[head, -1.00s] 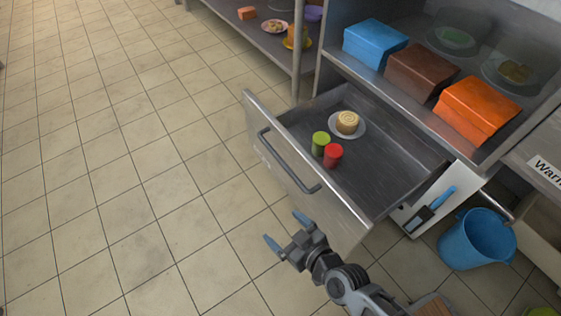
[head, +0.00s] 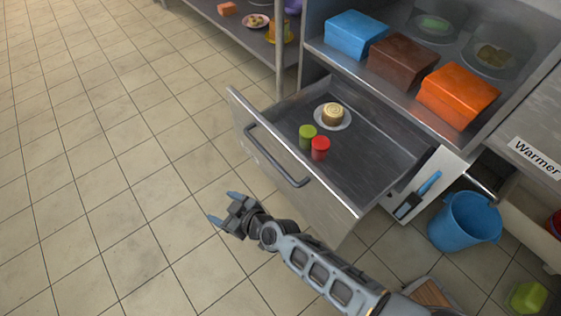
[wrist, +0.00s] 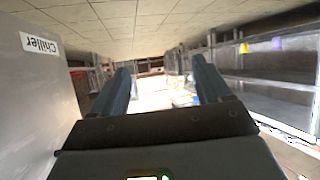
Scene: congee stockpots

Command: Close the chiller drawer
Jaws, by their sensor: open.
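The chiller drawer (head: 228,91) is pulled out below the shelf unit in the head view. Its front has a dark bar handle (head: 275,158). Inside are a white plate with a pale rolled cake (head: 333,114), a green jar (head: 307,137) and a red jar (head: 320,149). My gripper (head: 223,206) is open and empty, in front of the drawer front and apart from the handle. In the wrist view my two fingers (wrist: 165,88) are spread with nothing between them.
Blue (head: 357,35), brown (head: 403,58) and orange (head: 458,95) boxes stand on the shelf above the drawer. A blue bucket (head: 464,222) and a cutting board (head: 430,292) are at the right. The tiled floor (head: 110,180) at the left is clear.

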